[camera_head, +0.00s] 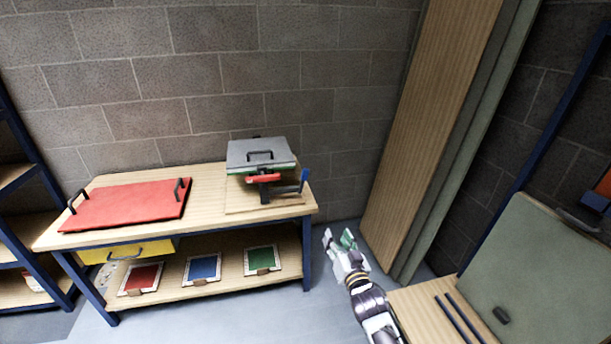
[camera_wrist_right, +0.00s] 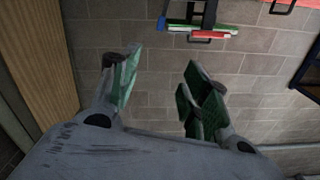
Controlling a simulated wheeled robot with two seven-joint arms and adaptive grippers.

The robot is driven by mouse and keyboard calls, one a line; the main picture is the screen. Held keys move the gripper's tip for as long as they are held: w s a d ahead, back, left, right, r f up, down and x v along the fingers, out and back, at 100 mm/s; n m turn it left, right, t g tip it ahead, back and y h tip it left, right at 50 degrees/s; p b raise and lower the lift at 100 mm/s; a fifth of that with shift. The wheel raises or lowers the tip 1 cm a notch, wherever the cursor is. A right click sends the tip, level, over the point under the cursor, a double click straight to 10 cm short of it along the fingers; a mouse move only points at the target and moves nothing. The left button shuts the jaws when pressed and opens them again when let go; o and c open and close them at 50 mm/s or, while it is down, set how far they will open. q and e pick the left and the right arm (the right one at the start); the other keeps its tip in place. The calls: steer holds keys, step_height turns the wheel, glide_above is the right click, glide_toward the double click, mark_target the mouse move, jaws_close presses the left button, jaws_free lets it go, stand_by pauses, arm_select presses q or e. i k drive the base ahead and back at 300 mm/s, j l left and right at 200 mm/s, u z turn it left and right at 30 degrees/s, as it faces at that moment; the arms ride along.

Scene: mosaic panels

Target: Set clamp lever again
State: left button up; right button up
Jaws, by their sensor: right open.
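A clamp press (camera_head: 260,157) with a grey top plate, a black handle and a green layer under the plate stands on the wooden bench's right end. A red bar (camera_head: 264,178) sits at its front, and a blue-tipped upright lever (camera_head: 304,181) stands at its right side. I cannot tell for sure which is the clamp lever. In the right wrist view, the red bar (camera_wrist_right: 210,34) and the blue tip (camera_wrist_right: 161,23) show at the top edge. My right gripper (camera_head: 341,240) is open and empty, right of the bench and apart from the press. My left gripper is out of view.
A red board (camera_head: 125,205) with two black handles lies on the bench's (camera_head: 212,185) left part. A lower shelf (camera_head: 228,266) holds red, blue and green panels. Tall boards (camera_head: 425,130) lean at the right. Floor shows between bench and right-hand table (camera_head: 425,310).

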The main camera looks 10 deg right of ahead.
mark_target(306, 171)
steer(key=i, duration=1)
